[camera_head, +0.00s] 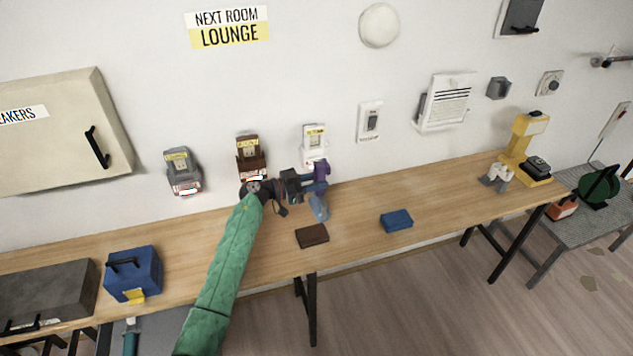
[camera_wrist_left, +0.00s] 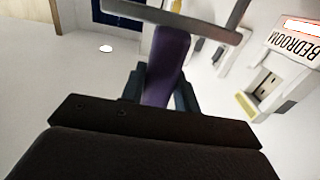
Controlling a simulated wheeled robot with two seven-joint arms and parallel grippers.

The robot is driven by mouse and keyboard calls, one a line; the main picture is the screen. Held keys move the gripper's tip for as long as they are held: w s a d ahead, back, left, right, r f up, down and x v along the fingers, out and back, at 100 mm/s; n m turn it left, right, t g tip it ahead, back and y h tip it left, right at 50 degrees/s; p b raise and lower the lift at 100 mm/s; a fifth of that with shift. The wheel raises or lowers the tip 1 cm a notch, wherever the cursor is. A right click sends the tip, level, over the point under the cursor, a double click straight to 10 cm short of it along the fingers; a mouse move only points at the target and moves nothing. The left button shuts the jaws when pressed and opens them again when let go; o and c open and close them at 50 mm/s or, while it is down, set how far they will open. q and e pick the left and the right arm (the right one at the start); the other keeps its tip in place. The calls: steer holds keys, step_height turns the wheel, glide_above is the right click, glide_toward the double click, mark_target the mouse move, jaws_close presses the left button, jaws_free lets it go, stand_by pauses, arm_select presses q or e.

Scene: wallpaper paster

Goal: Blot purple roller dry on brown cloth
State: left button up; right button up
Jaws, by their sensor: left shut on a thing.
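The purple roller (camera_head: 321,172) is in my left gripper (camera_head: 303,184), above the back part of the wooden table. In the left wrist view the purple roller handle (camera_wrist_left: 167,65) stands between the two dark fingers, with a grey bar across its far end. My left gripper is shut on it. The brown cloth (camera_head: 312,236) lies folded flat on the table, below and apart from the roller. My right gripper is not in view.
A blue cloth (camera_head: 396,220) lies to the right on the wooden table (camera_head: 360,192). A grey-blue item (camera_head: 318,208) lies behind the brown cloth. Wall dispensers (camera_head: 251,158) hang close behind my gripper. A blue box (camera_head: 133,273) stands at the left.

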mark_target(317, 204)
arm_select(q)
steer(key=shift+r+p, duration=0.15)
steer(key=shift+p, duration=0.2)
steer(key=shift+f, duration=0.6)
steer(key=shift+f+b, duration=0.55)
steer(key=shift+f, duration=2.25)
steer(key=shift+f, duration=0.35)
steer(key=shift+f, duration=0.45)
steer(key=shift+f, duration=0.5)
